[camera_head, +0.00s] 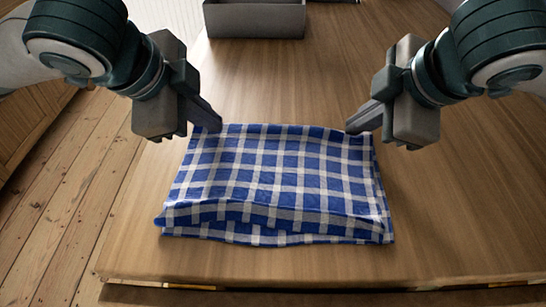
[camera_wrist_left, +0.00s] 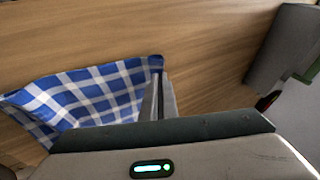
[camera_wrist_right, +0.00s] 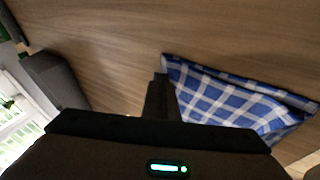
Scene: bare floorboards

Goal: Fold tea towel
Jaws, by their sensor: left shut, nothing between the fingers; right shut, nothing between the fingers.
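The blue and white checked tea towel (camera_head: 275,185) lies on the wooden table in layers, roughly a rectangle, with its layered edges showing at the near side and the right side. It also shows in the left wrist view (camera_wrist_left: 95,92) and the right wrist view (camera_wrist_right: 225,98). My left gripper (camera_head: 215,124) is shut and empty at the towel's far left corner. My right gripper (camera_head: 353,127) is shut and empty at the far right corner. From these views I cannot tell whether the fingertips touch the cloth.
A grey open box (camera_head: 255,20) stands at the far side of the wooden table (camera_head: 450,215). The table is clear to the right of the towel. Its near edge runs just below the towel, and floorboards (camera_head: 60,200) show at the left.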

